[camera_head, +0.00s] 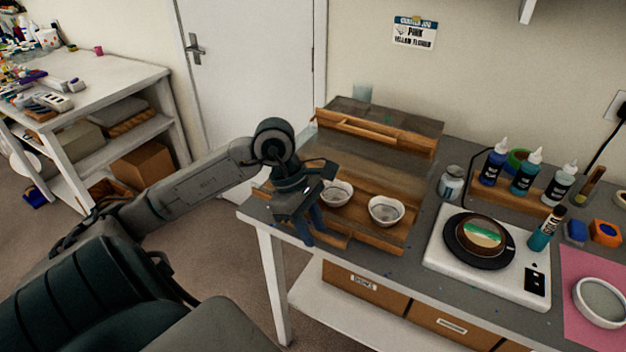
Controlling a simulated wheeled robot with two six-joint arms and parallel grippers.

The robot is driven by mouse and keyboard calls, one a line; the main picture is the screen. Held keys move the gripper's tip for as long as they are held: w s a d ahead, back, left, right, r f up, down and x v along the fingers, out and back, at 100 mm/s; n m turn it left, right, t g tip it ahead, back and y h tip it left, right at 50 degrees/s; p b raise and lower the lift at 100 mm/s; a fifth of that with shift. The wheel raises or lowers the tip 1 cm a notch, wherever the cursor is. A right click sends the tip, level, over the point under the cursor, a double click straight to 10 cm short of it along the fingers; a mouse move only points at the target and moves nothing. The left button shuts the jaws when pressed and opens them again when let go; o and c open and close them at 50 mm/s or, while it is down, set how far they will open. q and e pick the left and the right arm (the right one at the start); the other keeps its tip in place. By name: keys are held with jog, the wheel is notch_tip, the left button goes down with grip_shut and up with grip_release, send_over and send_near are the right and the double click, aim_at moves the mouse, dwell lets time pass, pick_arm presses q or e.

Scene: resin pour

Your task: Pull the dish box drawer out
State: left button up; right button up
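The wooden dish box (385,140) stands at the back left of the grey worktable, against the wall. Its drawer (376,243) extends out toward the table's front edge. Two small pale bowls, the left one (337,193) and the right one (386,210), sit in the drawer. My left gripper (312,234) reaches down at the drawer's front left, fingers at its front edge. The gripper and wrist hide part of that front and the box's left side. I cannot tell whether the fingers are closed on the drawer front. My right gripper is out of view.
A white plate with a black turntable (479,241) and a small jar (452,183) stand right of the box. Several bottles (524,171) stand in a wooden rack behind. A pink mat (588,318) lies far right. A narrow grey strip of table is clear between box and plate.

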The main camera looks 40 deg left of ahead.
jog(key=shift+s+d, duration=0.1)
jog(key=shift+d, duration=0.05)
